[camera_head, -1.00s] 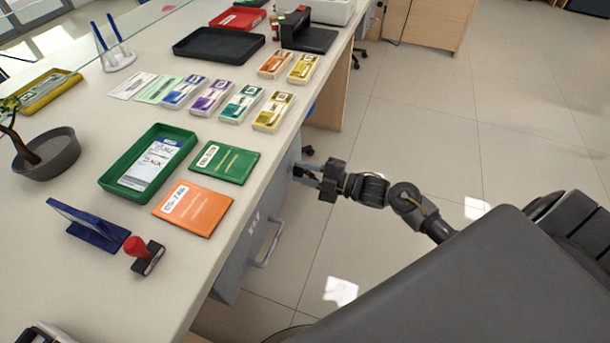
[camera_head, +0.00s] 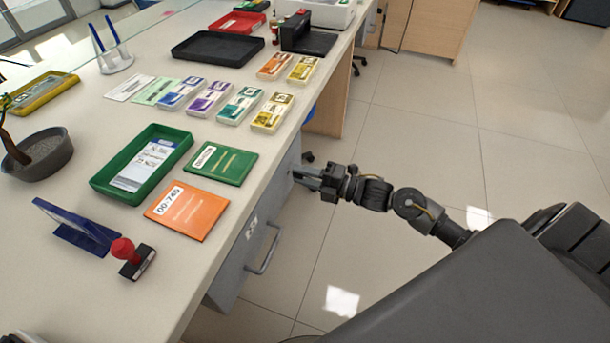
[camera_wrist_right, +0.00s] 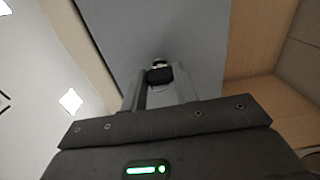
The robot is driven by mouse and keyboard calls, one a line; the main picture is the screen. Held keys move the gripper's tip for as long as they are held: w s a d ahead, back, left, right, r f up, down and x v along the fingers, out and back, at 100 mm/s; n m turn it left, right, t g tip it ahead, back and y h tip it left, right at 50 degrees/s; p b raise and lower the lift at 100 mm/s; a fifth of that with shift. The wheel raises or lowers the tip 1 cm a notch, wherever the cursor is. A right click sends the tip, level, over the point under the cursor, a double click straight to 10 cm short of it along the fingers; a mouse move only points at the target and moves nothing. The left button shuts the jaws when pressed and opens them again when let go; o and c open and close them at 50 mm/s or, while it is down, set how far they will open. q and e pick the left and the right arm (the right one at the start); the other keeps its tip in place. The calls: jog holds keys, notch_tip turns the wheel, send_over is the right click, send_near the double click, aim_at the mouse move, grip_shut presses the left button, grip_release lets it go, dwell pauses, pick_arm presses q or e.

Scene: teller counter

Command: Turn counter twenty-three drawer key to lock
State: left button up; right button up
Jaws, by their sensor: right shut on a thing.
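The grey drawer unit (camera_head: 238,273) hangs under the counter and has a white label (camera_head: 252,228) and a bar handle (camera_head: 267,254). My right gripper (camera_head: 299,175) reaches in from the right at the upper far part of its front. In the right wrist view the gripper (camera_wrist_right: 160,90) is shut on the dark head of the key (camera_wrist_right: 160,75), at a lock in the grey drawer front (camera_wrist_right: 110,40). How far the key is turned cannot be told. My left gripper is not in view.
The counter top (camera_head: 90,270) holds a green tray (camera_head: 107,187), a green booklet (camera_head: 222,164), an orange booklet (camera_head: 187,210), a red-handled stamp (camera_head: 130,258) and several banknote bundles (camera_head: 240,105). The floor (camera_head: 410,150) right of the counter is clear.

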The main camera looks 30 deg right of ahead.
jog(key=o, duration=1)
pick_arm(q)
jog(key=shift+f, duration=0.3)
pick_arm(e)
jog(key=v, duration=1)
jog(key=shift+s+d, duration=0.3)
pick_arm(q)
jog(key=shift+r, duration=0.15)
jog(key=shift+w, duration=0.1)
